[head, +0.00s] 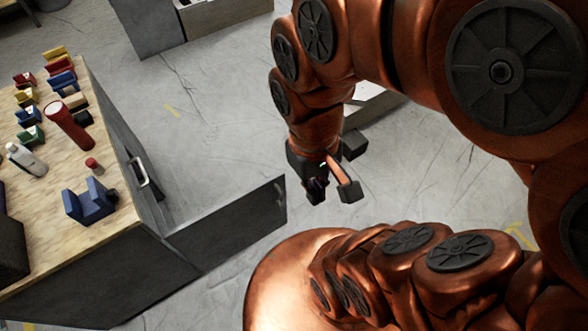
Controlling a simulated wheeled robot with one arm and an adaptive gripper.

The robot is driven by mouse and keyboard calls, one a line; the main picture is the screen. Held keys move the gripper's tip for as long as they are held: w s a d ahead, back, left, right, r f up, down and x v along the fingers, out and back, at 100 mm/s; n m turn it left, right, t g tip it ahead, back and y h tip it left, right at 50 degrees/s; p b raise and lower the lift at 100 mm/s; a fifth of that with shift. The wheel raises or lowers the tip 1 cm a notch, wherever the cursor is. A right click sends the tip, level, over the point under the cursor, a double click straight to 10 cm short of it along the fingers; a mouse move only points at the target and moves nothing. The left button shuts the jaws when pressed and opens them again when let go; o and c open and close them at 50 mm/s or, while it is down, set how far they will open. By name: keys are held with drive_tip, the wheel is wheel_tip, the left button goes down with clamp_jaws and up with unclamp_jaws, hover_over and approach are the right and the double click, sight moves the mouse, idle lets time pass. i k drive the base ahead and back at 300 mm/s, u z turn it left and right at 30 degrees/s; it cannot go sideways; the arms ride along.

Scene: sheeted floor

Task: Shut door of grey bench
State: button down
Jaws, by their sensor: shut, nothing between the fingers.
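The grey bench (85,280) stands at the left in the head view, with a light wooden top. Its grey door (232,222) stands open, swung out from the bench's near right corner over the floor. A small handle (279,192) shows near the door's free edge. My gripper (322,190) is shut and empty. In the picture it is just right of the door's free edge, with a gap of floor showing between them. How far above the floor it is I cannot tell.
On the bench top are a red cylinder (68,127), a white bottle (25,158), a blue block-like part (89,202) and several small coloured items. Grey cabinets (205,17) stand at the back. The floor between them and the bench is clear.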

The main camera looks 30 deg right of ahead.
sight(213, 236)
drive_tip(key=z, duration=0.25)
drive_tip(key=k, duration=0.95)
drive_tip(key=u, duration=1)
drive_tip(key=i, duration=0.5)
drive_tip(key=u, duration=0.05)
